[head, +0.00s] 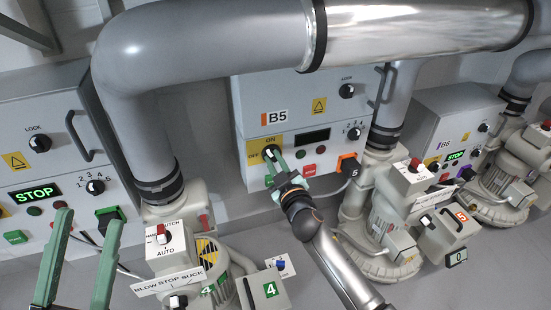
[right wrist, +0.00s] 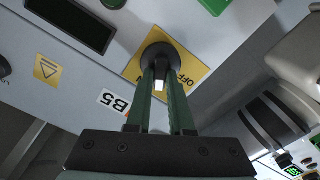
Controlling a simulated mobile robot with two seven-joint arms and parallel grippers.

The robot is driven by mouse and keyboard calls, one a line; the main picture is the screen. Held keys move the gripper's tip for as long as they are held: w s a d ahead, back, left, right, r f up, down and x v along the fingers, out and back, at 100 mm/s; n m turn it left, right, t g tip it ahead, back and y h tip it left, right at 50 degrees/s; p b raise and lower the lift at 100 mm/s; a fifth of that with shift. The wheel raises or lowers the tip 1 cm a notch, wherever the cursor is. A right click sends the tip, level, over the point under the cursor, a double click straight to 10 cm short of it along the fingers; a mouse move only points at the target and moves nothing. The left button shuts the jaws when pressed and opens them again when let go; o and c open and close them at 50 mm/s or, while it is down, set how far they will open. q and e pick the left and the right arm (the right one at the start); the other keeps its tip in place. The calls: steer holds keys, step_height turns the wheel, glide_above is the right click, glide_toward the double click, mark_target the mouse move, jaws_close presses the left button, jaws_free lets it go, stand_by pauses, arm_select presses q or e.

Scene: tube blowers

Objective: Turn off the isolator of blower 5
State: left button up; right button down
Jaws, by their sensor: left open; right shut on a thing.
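The isolator of blower 5 is a black round knob (right wrist: 156,52) on a yellow plate (head: 256,156) marked ON and OFF, on the grey B5 cabinet (head: 248,97). My right gripper (head: 274,165) is at the plate, with its fingers shut on the knob's grip. In the right wrist view, its two green fingers (right wrist: 160,82) flank the grip, and a white mark shows between them. The word OFF shows to the right of the knob there. The fingers partly hide the knob, so I cannot tell which position it points to. My left gripper (head: 90,220) is open and empty at the lower left.
The B5 display (head: 312,137) is dark. The left cabinet's display (head: 36,193) and B6's display (head: 455,155) read STOP in green. Large grey pipes (head: 200,42) cross above and between cabinets. Blower 4 (head: 190,255) stands left of my right arm; blower 5 (head: 395,220) stands right.

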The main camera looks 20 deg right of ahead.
steer(key=n, duration=0.5)
steer(key=shift+a+f+n, duration=0.15)
steer(key=shift+n, duration=0.25)
steer(key=n, duration=0.5)
steer(key=shift+a+f+n+p, duration=0.1)
steer(key=shift+f+n+p, duration=0.2)
steer(key=shift+n+p, duration=0.1)
steer(key=c, duration=0.8)
jaws_free()
steer(key=shift+s, duration=0.1)
steer(key=s+p, duration=0.1)
steer(key=s, duration=1.1)
steer(key=shift+s+d, duration=0.2)
steer(key=shift+d, duration=0.05)
